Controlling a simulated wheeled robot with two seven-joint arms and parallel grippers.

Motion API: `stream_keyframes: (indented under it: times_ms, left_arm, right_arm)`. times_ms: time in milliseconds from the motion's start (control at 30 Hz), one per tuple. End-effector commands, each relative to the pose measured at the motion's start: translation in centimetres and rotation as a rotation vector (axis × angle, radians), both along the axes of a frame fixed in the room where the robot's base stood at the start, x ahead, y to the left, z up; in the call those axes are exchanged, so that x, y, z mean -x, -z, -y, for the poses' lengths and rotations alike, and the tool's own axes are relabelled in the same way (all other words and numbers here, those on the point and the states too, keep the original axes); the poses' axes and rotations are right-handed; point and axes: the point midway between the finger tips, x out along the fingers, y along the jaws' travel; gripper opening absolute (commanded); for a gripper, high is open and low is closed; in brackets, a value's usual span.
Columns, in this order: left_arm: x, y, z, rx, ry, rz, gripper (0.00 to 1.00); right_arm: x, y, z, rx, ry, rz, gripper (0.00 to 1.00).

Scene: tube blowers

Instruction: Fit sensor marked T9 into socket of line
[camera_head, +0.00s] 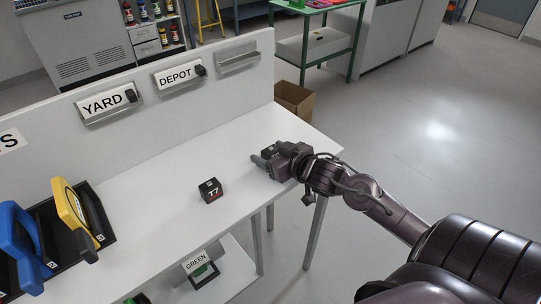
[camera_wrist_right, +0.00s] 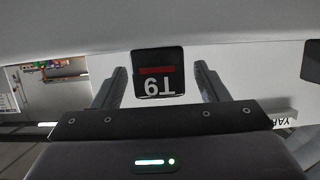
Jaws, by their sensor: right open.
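A small black cube-like sensor (camera_head: 211,190) with white lettering and a red bar stands on the white table. In the right wrist view the sensor (camera_wrist_right: 158,75) shows T9 upside down; in the head view its lettering is small and looks more like T7. My right gripper (camera_head: 266,165) is open and empty above the table, to the right of the sensor and apart from it. In the right wrist view the sensor lies ahead, between the lines of the two fingers (camera_wrist_right: 160,85). I cannot make out a line socket. My left gripper is not in view.
YARD (camera_head: 106,103) and DEPOT (camera_head: 175,77) signs with small black blocks sit on the back panel, beside an empty holder (camera_head: 238,61). Yellow (camera_head: 70,211) and blue (camera_head: 22,243) handled pieces stand at the left. A GREEN sign (camera_head: 195,262) is on the lower shelf. The table around the sensor is clear.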

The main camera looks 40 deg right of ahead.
Motion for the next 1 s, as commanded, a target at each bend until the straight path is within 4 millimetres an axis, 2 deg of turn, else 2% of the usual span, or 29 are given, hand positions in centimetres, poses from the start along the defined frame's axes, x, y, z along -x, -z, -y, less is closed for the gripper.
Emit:
stream_keyframes:
  times_ms: [100,200,467,833,1000]
  left_arm:
    - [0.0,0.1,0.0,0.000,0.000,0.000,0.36]
    - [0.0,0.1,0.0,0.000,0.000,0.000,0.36]
    - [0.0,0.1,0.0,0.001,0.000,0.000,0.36]
    - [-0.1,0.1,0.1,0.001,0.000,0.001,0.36]
    - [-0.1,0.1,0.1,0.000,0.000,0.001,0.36]
  right_arm:
    - [-1.3,0.4,-0.1,0.000,0.000,0.001,0.67]
    - [-1.8,0.7,-0.1,0.000,0.001,0.000,0.67]
    - [-1.9,0.7,-0.1,0.001,0.000,-0.001,0.67]
    - [-1.9,0.7,-0.1,0.000,0.000,-0.001,0.19]
    - [-1.9,0.7,-0.1,0.000,0.000,0.000,0.18]
